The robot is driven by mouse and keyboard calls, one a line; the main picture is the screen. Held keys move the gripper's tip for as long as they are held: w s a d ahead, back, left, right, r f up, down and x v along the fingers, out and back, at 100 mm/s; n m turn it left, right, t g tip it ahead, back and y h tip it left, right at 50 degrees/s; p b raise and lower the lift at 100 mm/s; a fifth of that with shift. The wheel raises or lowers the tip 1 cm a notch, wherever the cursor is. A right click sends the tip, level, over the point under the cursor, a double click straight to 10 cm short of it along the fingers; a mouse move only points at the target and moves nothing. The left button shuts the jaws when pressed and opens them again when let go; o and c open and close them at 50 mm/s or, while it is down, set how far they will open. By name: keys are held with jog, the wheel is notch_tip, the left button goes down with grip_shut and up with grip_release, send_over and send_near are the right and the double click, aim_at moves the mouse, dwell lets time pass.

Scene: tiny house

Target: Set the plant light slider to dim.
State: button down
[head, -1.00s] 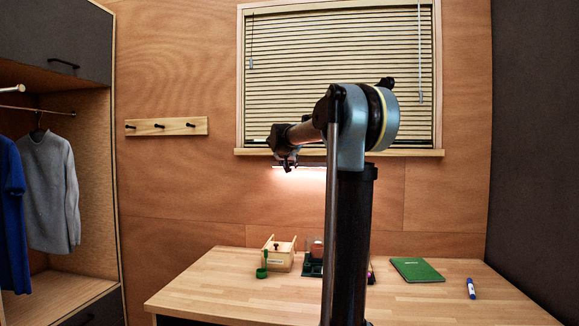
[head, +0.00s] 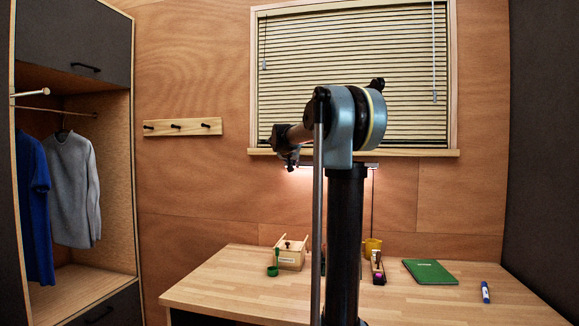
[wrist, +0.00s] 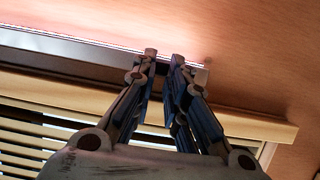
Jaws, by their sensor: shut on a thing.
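The plant light is a thin bar under the window sill. Its pink-white glow shows on the wall in the head view, and its grey bar (wrist: 60,45) runs in from the left in the wrist view. My gripper (wrist: 165,58) is at the bar's right part, its fingertips close together. A small dark piece (wrist: 161,68) shows between the fingertips. It looks like the slider, but the fingers hide most of it, so its setting cannot be read. In the head view my gripper (head: 291,163) is small and dark in front of the glow.
The window sill (head: 420,153) lies close to my gripper.

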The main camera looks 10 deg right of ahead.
jog(key=shift+a, duration=0.1)
jog(key=c, duration=1.6)
grip_release()
jog(key=v, duration=1.1)
jog(key=shift+s, duration=0.35)
jog(key=shift+a+r, duration=0.1)
